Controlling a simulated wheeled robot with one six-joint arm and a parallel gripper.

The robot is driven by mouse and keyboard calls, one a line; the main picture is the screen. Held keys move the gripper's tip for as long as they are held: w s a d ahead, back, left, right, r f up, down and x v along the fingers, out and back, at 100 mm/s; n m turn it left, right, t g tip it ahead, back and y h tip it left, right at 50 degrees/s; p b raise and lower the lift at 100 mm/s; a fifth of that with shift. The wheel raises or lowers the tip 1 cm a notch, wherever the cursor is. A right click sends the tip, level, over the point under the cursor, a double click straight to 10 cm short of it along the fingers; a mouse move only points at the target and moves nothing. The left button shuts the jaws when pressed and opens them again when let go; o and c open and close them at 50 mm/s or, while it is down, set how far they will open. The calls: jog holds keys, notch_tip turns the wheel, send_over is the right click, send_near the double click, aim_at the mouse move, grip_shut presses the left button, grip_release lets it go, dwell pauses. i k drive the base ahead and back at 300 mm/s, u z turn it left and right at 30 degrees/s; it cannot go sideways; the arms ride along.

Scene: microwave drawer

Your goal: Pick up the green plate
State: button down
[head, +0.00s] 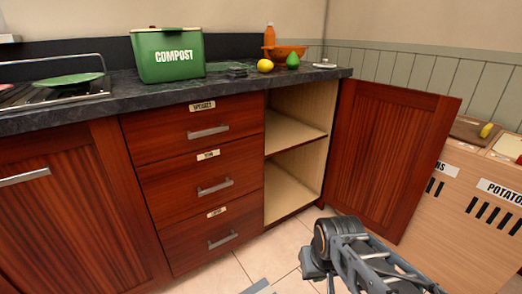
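The green plate (68,80) lies at the far left, on or over the dark stove top (55,92) set in the counter. A thin metal rail runs close around it. My arm (350,250) shows at the bottom right, low over the floor in front of the open cabinet, far from the plate. I cannot make out the fingertips, so I cannot tell whether my gripper is open or shut.
A green compost bin (168,56) stands on the counter (120,92) right of the plate. An orange bowl (290,50), a lemon (265,66) and a green pepper-like item (293,61) sit farther right. An open cabinet door (390,150) juts out. The drawers (200,180) are shut.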

aim_at(70, 83)
jog(key=u, duration=0.1)
jog(key=k, duration=0.45)
jog(key=z, duration=0.95)
jog(key=i, duration=1.45)
jog(key=u, duration=1.3)
jog(key=i, duration=0.2)
jog(key=u, duration=1.8)
